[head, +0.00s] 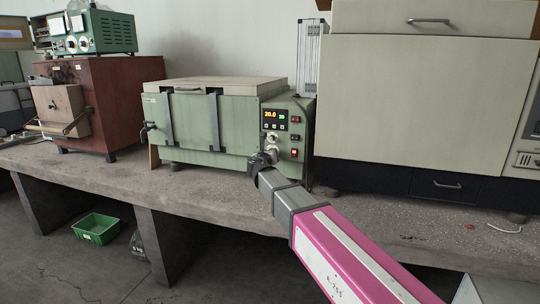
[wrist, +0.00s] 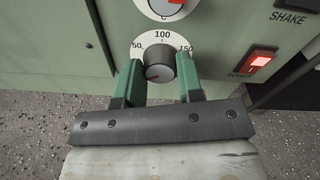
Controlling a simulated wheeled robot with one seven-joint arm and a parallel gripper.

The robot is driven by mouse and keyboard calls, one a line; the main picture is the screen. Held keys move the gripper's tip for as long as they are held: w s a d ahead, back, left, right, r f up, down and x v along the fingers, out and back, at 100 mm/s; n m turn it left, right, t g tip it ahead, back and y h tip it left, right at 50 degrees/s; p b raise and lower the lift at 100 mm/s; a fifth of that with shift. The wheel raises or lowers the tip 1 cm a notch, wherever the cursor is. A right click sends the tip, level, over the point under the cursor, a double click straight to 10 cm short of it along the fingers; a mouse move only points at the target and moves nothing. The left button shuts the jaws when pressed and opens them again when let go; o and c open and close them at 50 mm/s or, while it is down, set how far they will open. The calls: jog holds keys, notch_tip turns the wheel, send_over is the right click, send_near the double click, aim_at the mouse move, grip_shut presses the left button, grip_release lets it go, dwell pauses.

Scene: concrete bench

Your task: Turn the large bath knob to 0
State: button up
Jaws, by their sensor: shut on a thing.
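The large bath (head: 205,120) is a pale green box with a lid on the bench, its control panel at its right end. In the wrist view a round grey knob (wrist: 160,65) sits on a white dial marked 50, 100 and 150. My gripper (wrist: 160,78) is shut on this knob, one green finger on each side. In the head view my gripper (head: 262,161) is at the panel's lower left and hides the knob.
Another white dial (head: 271,139) sits just above the held knob. A lit red power switch (wrist: 258,62) is close to its right. A display (head: 275,115) reads 20.0. A large cream cabinet (head: 415,100) stands at right, a red-brown box (head: 95,100) at left.

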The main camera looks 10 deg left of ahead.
jog(key=o, duration=0.9)
jog(key=shift+s, duration=0.15)
jog(key=s, duration=1)
jog(key=shift+s+a+r, duration=0.25)
jog(key=shift+s, duration=0.05)
